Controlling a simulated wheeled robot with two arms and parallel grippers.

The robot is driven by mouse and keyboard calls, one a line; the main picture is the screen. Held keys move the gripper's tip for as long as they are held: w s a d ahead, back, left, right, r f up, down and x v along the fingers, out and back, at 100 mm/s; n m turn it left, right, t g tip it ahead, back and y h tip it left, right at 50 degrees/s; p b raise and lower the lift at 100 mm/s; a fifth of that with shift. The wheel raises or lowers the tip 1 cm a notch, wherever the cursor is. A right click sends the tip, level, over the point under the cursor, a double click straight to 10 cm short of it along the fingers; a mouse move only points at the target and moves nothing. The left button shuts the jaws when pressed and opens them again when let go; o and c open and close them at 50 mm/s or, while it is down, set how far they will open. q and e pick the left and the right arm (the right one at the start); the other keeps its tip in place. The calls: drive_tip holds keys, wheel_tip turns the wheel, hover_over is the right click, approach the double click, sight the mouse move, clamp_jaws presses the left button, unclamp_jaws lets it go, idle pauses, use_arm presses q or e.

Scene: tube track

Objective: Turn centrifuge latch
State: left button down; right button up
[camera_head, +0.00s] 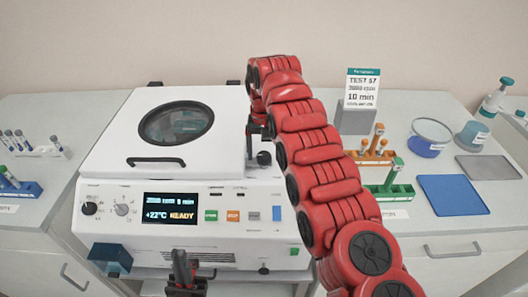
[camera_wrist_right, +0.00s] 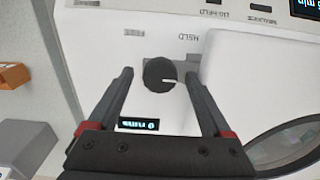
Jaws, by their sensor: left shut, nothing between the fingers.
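The white centrifuge (camera_head: 215,135) stands on the counter with its lid down and a round dark window in it. A black round knob (camera_head: 264,158), which looks like the latch, sits right of the lid. In the right wrist view the knob (camera_wrist_right: 158,72) has a white pointer line toward the right. My right gripper (camera_wrist_right: 158,78) is open, its fingers on both sides of the knob, apart from it; it also shows in the head view (camera_head: 258,130). My left gripper (camera_head: 183,262) is shut and empty in front of the centrifuge's front panel.
The lit display (camera_head: 170,208) reads READY. Tube racks (camera_head: 388,190) and a blue mat (camera_head: 453,195) are on the right. A sign (camera_head: 362,88) stands behind them. More tube racks (camera_head: 20,190) are at left. My red right arm hides part of the counter.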

sight(264, 155)
drive_tip(key=shift+r, duration=0.1)
wheel_tip(264, 155, up, 17)
drive_tip(key=p, duration=1.7)
drive_tip(key=shift+r, duration=0.15)
